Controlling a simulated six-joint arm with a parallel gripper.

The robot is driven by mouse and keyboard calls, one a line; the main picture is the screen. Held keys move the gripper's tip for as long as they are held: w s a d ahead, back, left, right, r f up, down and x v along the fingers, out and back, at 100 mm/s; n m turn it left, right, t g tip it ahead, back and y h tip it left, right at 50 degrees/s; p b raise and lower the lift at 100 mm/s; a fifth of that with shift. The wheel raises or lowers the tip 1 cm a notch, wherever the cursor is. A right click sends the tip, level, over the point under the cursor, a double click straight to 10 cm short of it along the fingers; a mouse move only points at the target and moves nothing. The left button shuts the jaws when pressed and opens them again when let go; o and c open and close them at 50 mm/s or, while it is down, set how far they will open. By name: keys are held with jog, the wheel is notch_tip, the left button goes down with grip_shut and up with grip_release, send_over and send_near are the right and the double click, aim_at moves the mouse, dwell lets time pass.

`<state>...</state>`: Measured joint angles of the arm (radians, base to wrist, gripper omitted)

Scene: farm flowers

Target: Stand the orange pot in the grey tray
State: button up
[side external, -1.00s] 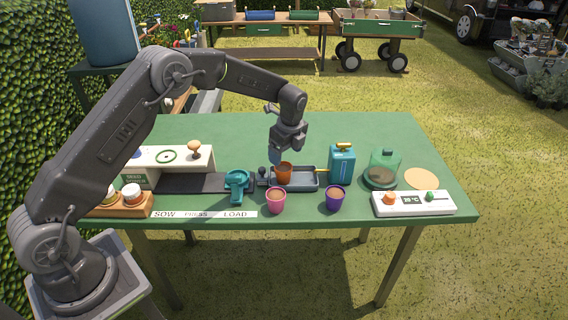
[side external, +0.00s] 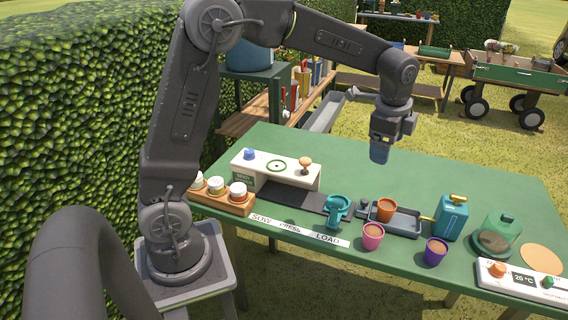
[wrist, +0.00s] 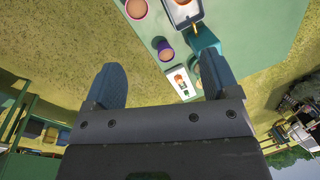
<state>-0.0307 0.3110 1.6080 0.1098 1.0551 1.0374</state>
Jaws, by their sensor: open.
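The orange pot (side external: 386,210) stands upright in the left end of the grey tray (side external: 408,229) on the green table. Brown fill shows at its mouth. My gripper (side external: 379,158) is above and apart from the pot, pointing down. Its two blue fingers also show in the wrist view (wrist: 163,85), spread wide with nothing between them. The tray's end (wrist: 187,22) is at the top edge of the wrist view, where the pot is mostly cut off.
A pink pot (side external: 372,236) and a purple pot (side external: 435,251) stand in front of the tray. A teal canister (side external: 452,220) is right of it, a teal clamp-like holder (side external: 338,210) left. A glass dome (side external: 496,236) and white control panel (side external: 522,281) lie further right.

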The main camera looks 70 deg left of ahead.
jog(key=s+d+r+n+t, duration=0.1)
jog(key=s+r+n, duration=0.2)
jog(key=s, duration=0.4)
jog(key=s+d+r+n+t, duration=0.1)
jog(key=s+r+n, duration=0.2)
jog(key=s, duration=0.4)
jog(key=s+d+f+n+t+h, duration=0.1)
jog(key=s+n, duration=0.5)
jog(key=s, duration=0.6)
jog(key=shift+f+t, duration=0.4)
jog(key=shift+f, duration=0.5)
